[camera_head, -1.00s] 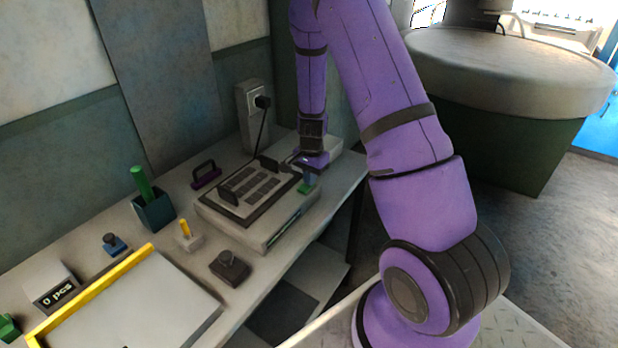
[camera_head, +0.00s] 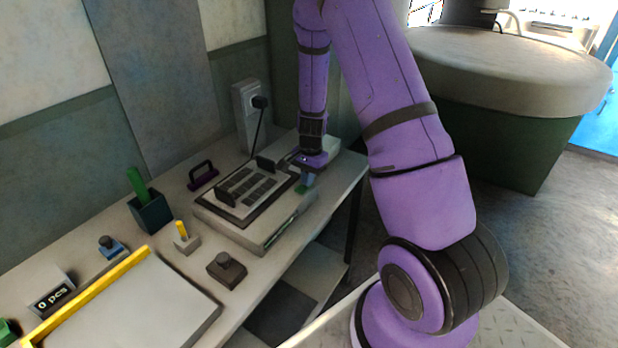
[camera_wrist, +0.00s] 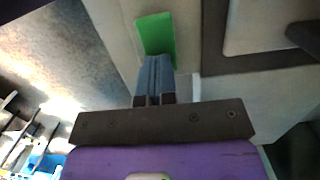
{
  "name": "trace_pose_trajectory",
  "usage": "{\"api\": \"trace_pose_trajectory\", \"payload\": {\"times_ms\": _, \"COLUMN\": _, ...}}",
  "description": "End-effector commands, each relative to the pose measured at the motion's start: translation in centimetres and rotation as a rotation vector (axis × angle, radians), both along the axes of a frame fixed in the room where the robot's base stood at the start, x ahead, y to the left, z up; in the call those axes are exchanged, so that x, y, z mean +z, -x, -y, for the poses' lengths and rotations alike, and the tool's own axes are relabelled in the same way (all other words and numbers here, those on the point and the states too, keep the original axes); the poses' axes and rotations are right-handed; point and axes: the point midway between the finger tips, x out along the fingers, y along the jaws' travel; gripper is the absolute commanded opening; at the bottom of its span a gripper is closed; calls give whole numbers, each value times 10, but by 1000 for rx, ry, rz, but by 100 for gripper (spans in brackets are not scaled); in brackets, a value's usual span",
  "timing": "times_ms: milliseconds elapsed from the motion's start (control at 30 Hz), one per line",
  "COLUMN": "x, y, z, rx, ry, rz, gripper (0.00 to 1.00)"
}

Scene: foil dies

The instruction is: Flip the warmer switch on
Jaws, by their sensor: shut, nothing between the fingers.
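The warmer (camera_head: 222,222) is a pale box on the bench, with a dark-framed top plate holding a grid of slots and two dark handles. A green switch (camera_wrist: 157,38) sits at the warmer's edge in the wrist view, and it shows partly behind my gripper in the head view (camera_head: 301,189). My gripper (camera_wrist: 153,62) is shut and empty, its blue fingers pointing at the green switch with the tips at its near end. I cannot tell whether they touch it. Whether the switch is on or off is not clear.
A wall socket (camera_head: 248,110) holds a plug whose black cord runs down behind the warmer. A dark cup (camera_head: 152,212) with a green stick, a yellow-pegged block (camera_head: 187,241), a dark knobbed block (camera_head: 226,270) and a yellow-edged tray (camera_head: 150,305) stand left and in front.

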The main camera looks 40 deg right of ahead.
Motion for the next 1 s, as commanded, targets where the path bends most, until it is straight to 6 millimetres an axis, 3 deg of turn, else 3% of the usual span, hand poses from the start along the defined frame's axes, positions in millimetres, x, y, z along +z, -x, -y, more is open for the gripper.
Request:
{"api": "trace_pose_trajectory", "payload": {"times_ms": 33, "x": -7, "y": 9, "z": -16, "rx": 15, "ry": -25, "rz": -31, "gripper": 0}}
{"api": "trace_pose_trajectory", "payload": {"times_ms": 300, "x": -6, "y": 9, "z": -16, "rx": 16, "ry": -26, "rz": -32, "gripper": 0}}
{"api": "trace_pose_trajectory", "payload": {"times_ms": 467, "x": 6, "y": 8, "z": -9, "rx": 12, "ry": -21, "rz": -24, "gripper": 0}}
{"api": "trace_pose_trajectory", "payload": {"times_ms": 667, "x": 44, "y": 5, "z": 13, "rx": 1, "ry": -8, "rz": -3, "gripper": 0}}
{"api": "trace_pose_trajectory", "payload": {"times_ms": 1000, "x": 112, "y": 2, "z": 21, "rx": 2, "ry": -5, "rz": -1, "gripper": 0}}
